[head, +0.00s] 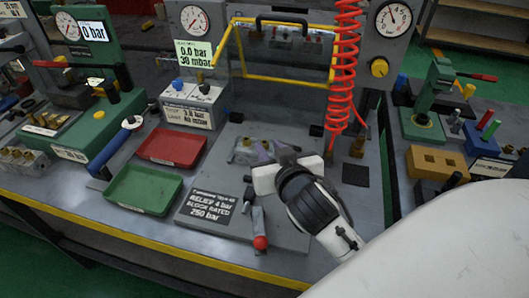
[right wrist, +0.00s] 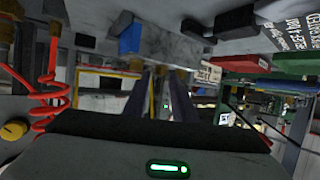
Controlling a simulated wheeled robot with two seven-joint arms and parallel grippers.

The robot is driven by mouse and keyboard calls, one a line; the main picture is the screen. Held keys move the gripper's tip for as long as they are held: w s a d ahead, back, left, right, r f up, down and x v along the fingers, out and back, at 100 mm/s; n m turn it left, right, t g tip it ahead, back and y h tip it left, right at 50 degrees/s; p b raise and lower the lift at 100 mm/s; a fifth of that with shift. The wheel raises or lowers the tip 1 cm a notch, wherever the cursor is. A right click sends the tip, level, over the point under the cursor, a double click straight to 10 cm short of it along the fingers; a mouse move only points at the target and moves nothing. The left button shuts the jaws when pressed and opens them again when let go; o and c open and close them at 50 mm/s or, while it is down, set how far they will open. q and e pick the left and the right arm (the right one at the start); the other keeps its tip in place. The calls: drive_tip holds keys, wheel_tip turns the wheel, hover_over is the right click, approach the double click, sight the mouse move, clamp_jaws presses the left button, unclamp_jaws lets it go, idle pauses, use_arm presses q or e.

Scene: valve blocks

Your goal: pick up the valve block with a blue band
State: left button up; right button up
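A small grey valve block with brass fittings (head: 242,151) sits on the grey bench plate in the middle of the head view. No blue band can be made out on it. My right gripper (head: 272,150) is just right of this block, partly in front of it. In the right wrist view its two dark fingers (right wrist: 163,90) stand apart with a gap between them, and no held thing shows there. A blue block-like thing (right wrist: 130,38) shows above the fingers in that view; I cannot tell what it is. My left gripper is not in view.
A red tray (head: 172,147) and a green tray (head: 143,189) lie to the left. A black label plate (head: 208,203) and a red-knobbed lever (head: 260,240) are in front. A red coiled hose (head: 344,70) hangs behind right. More brass-fitted blocks (head: 22,156) lie far left.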

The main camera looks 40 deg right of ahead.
drive_tip(key=shift+x, duration=1.05)
drive_tip(key=shift+a, duration=0.1)
clamp_jaws()
idle(0.4)
drive_tip(key=shift+r, duration=0.25)
